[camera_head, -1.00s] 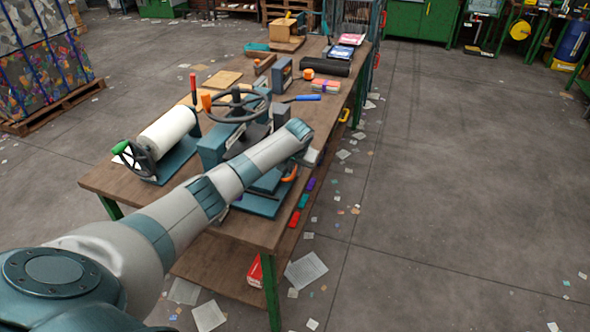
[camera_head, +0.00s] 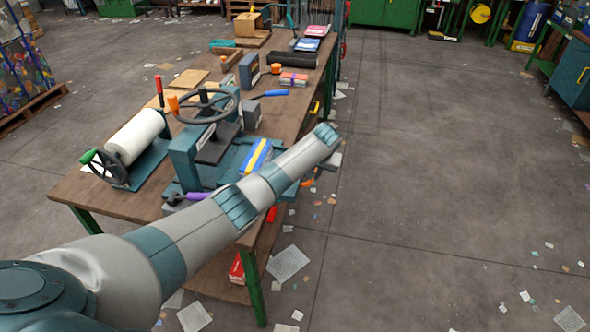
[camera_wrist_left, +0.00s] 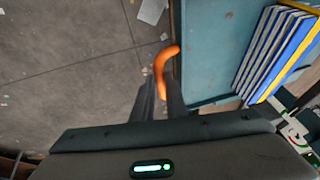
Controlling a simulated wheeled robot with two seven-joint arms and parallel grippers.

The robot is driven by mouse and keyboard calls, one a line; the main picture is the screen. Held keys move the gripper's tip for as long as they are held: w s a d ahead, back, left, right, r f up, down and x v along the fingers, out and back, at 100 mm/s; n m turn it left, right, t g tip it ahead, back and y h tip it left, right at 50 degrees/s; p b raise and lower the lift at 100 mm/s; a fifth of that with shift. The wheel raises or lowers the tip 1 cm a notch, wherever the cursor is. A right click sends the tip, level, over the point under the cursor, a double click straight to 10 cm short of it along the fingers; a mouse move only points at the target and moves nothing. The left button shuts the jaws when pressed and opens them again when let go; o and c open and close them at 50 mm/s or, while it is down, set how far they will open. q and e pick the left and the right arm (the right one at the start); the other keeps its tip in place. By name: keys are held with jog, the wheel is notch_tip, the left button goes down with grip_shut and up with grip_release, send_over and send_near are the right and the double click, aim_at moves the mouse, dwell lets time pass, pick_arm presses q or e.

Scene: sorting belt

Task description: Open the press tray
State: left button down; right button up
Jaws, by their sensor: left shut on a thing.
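The press (camera_head: 187,158), a teal frame with a dark handwheel (camera_head: 203,106), stands on the wooden bench. Its teal tray (camera_wrist_left: 205,50) extends toward the bench's right edge and carries a blue stack with a yellow strip (camera_head: 257,157); the stack also shows in the wrist view (camera_wrist_left: 270,50). The tray's orange handle (camera_wrist_left: 166,62) is between the fingers of my left gripper (camera_wrist_left: 160,84), which is shut on it. In the head view my left forearm covers part of the tray, and my left gripper (camera_head: 331,160) is partly hidden at the arm's end. My right gripper is not in view.
A white roller (camera_head: 135,137) with a green-knobbed wheel stands left of the press. A blue-handled tool (camera_head: 272,94) and several boxes lie farther back on the bench (camera_head: 85,188). The floor to the right is open, with scattered papers.

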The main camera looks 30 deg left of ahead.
pick_arm(q)
jog(key=shift+w+d, duration=0.2)
jog(key=shift+d, duration=0.65)
jog(key=shift+w+d, duration=0.2)
jog(key=shift+d, duration=0.6)
jog(key=c, duration=1.8)
grip_release()
jog(key=shift+o, duration=0.2)
jog(key=b+v, duration=0.3)
jog(key=v, duration=1.4)
jog(key=shift+r, duration=0.2)
jog(key=shift+d+f, duration=0.1)
